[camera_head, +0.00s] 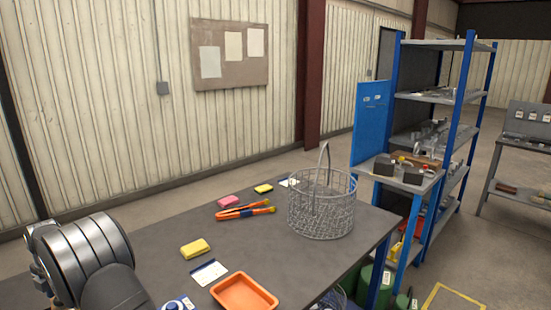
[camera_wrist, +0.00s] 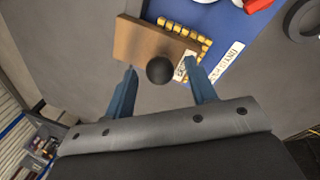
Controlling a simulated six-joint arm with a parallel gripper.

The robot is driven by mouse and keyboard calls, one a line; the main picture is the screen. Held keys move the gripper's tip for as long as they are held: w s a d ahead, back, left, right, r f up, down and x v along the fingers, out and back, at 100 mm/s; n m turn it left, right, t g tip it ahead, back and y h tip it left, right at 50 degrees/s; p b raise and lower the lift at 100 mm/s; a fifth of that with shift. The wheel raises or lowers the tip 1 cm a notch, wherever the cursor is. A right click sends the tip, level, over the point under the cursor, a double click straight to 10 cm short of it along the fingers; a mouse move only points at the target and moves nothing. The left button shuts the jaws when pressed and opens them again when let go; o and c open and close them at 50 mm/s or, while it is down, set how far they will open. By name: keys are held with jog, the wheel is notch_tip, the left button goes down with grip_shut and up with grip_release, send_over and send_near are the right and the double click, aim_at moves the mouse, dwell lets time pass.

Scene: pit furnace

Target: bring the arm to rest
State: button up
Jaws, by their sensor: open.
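My gripper (camera_wrist: 163,95) shows in the wrist view with its two blue fingers spread apart. Nothing is held between them. A dark round knob (camera_wrist: 160,70) on a brown block (camera_wrist: 145,42) lies in view beyond the fingertips; I cannot tell how far it is from them. In the head view a part of my arm stands at the lower left, and the gripper is out of that picture.
The grey table (camera_head: 150,235) carries a wire basket (camera_head: 322,205), orange-handled tongs (camera_head: 245,210), a yellow block (camera_head: 195,248), a pink block (camera_head: 229,201) and an orange tray (camera_head: 244,292). A blue shelf unit (camera_head: 398,140) stands beyond its right end. A blue board (camera_wrist: 235,30) lies near the brown block.

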jog(key=d+r, duration=0.3)
jog(key=r, duration=1.3)
jog(key=a+f, duration=0.1)
jog(key=f, duration=0.4)
jog(key=a+f, duration=0.1)
jog(key=f, duration=1.1)
jog(key=shift+w+a, duration=0.25)
jog(key=shift+a, duration=0.15)
jog(key=w+d, duration=0.7)
jog(key=w+d+r, duration=0.1)
jog(key=w+d, duration=0.2)
jog(key=shift+w+d, duration=0.2)
jog(key=shift+d, duration=0.05)
jog(key=d+r+m, duration=0.1)
jog(key=d+r, duration=0.3)
jog(key=r, duration=1.4)
jog(key=shift+s, duration=0.45)
jog(key=shift+d, duration=0.1)
